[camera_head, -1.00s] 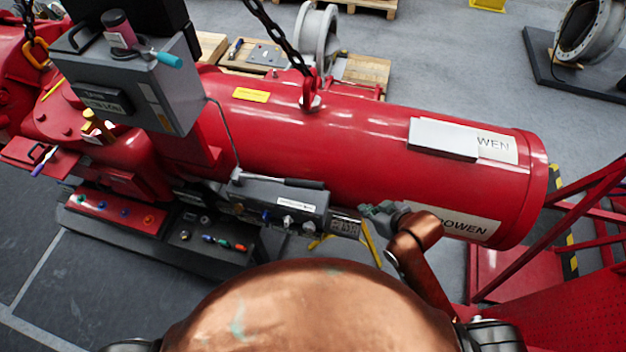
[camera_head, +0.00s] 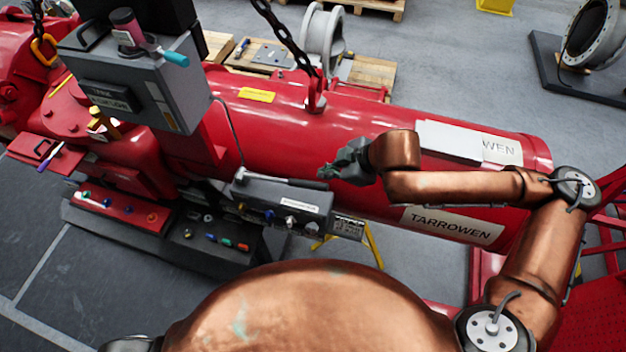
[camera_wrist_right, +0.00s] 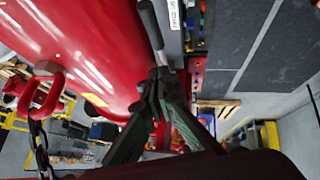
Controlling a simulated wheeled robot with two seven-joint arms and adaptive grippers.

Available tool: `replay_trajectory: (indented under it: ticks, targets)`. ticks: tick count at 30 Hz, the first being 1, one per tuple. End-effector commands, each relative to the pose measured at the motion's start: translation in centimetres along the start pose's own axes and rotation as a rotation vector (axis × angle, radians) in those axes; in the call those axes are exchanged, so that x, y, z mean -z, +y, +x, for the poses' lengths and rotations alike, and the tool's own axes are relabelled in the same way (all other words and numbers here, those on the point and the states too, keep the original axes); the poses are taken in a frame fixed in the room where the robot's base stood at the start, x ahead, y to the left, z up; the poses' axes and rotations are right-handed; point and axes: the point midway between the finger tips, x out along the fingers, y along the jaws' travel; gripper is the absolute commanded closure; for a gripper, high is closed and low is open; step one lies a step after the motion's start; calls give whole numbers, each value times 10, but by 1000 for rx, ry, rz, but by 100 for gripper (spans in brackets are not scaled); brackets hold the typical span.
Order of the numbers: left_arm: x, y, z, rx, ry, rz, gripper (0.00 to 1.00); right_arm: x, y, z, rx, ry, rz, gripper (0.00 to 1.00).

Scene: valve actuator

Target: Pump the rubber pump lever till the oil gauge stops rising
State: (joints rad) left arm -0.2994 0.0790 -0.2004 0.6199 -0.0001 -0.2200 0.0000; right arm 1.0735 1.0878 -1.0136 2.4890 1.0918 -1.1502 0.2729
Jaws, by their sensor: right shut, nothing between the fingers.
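The pump lever (camera_head: 285,181) is a dark rod with a grey end, lying nearly level along the top of a grey pump box (camera_head: 275,205). My right gripper (camera_head: 326,172) is shut and empty near the lever's right end, in front of the red cylinder. In the right wrist view, the shut fingertips (camera_wrist_right: 160,78) show just below the end of the dark lever (camera_wrist_right: 150,25). Whether they touch it, I cannot tell. I cannot make out the oil gauge. My left gripper is out of view.
The large red cylinder (camera_head: 370,125) runs behind the pump box. A chain (camera_head: 285,38) hangs to a red shackle on top of it. A grey control box (camera_head: 135,85) stands at upper left.

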Motion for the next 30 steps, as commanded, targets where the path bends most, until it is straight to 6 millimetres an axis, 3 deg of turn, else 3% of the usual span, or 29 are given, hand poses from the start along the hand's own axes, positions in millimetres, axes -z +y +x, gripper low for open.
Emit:
replay_trajectory:
  ticks: [5, 18, 22, 30]
  targets:
    - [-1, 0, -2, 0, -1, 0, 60, 0, 0, 15, 3, -3, 2, 100]
    - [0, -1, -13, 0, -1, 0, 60, 0, 0, 101, 2, -3, 1, 100]
    - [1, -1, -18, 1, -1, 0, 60, -17, 1, 113, 1, -5, 3, 100]
    - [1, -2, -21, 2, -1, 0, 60, -29, 1, 126, -1, -3, 0, 100]
